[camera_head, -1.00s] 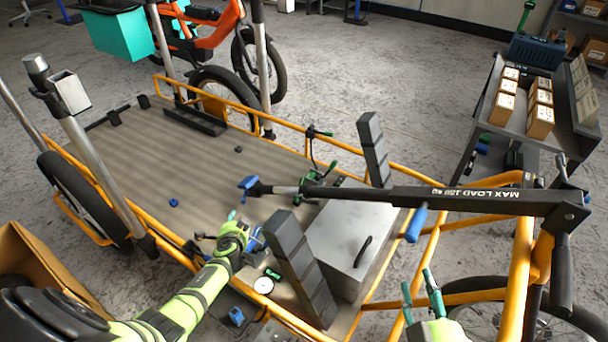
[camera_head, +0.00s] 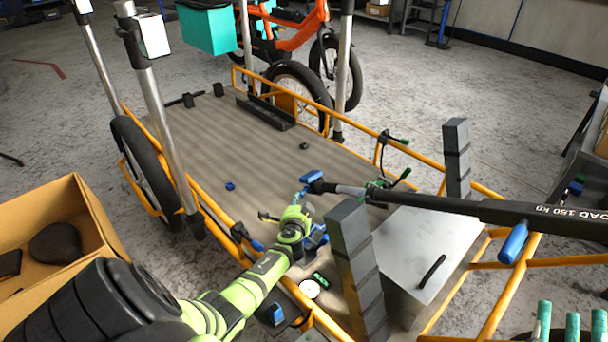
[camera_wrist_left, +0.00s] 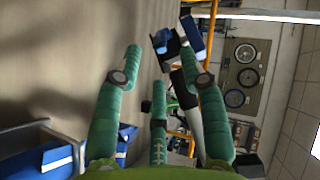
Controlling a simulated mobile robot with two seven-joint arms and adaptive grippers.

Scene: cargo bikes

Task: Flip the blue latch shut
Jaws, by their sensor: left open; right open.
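Several blue parts show in the head view, and I cannot tell for sure which is the latch. A blue end piece (camera_head: 311,177) sits at the tip of the black bar (camera_head: 480,208) over the cargo deck. My left gripper (camera_head: 290,205) is open and empty just below and left of that piece, with a gap visible. Another blue part (camera_head: 314,239) is partly hidden beside the gripper. In the left wrist view my green fingers (camera_wrist_left: 160,70) are spread, with a small blue part (camera_wrist_left: 160,38) beyond their tips. My right gripper (camera_head: 570,325) is open at the bottom right corner.
Dark upright blocks (camera_head: 352,260) and a grey metal box (camera_head: 412,255) stand right of my left gripper. The orange frame rail (camera_head: 215,208) runs along the deck's near edge. A cardboard box (camera_head: 75,215) is at left. The deck (camera_head: 240,150) is mostly clear.

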